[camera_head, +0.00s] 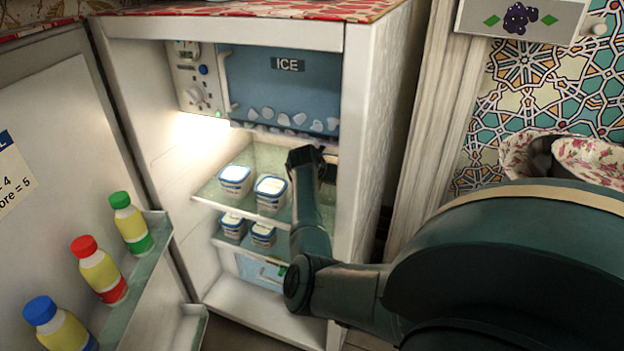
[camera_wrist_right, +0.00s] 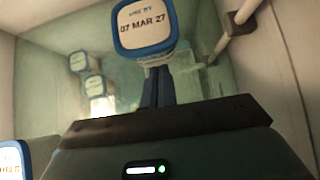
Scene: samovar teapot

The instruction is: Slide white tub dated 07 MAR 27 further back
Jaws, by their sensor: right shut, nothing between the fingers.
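The white tub dated 07 MAR 27 (camera_wrist_right: 144,28), with a blue-rimmed lid, shows at the top of the right wrist view. My right gripper (camera_wrist_right: 158,72) is shut and empty, its fingers pointing at the tub's near side. The tips lie close to the tub; I cannot tell if they touch. In the head view my right arm reaches into the open fridge, and the fingers are hidden behind its dark wrist end. Two white tubs (camera_head: 235,179) (camera_head: 271,190) stand on the upper glass shelf there, their dates too small to read. My left gripper is out of view.
Another tub (camera_wrist_right: 10,160) shows at the lower left of the right wrist view. More tubs (camera_head: 263,235) stand on the lower shelf. The fridge's right wall (camera_head: 365,130) is close to my arm. The open door (camera_head: 50,130) holds several bottles.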

